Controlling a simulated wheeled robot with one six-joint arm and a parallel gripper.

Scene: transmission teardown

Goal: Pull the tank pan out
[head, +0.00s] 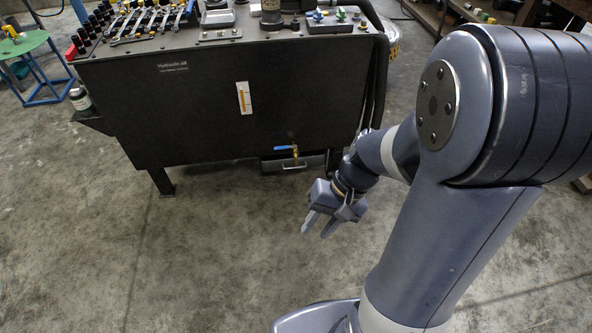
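The tank pan (280,163) is a shallow dark tray under the lower right edge of the black hydraulic tank (190,110). A small handle shows on its front face, just below a brass drain valve (295,152) with a blue lever. Most of the pan is hidden under the tank. My gripper (317,230) hangs in front of and below the pan, apart from it, pointing down toward the floor. Its two fingers are spread, with nothing visible between them.
The tank top carries wrenches (150,22), sockets and fittings. A green stool (25,45) stands at the far left, and a bottle (80,97) sits on a side ledge. Black hoses (377,80) run down the tank's right side. The concrete floor in front is clear.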

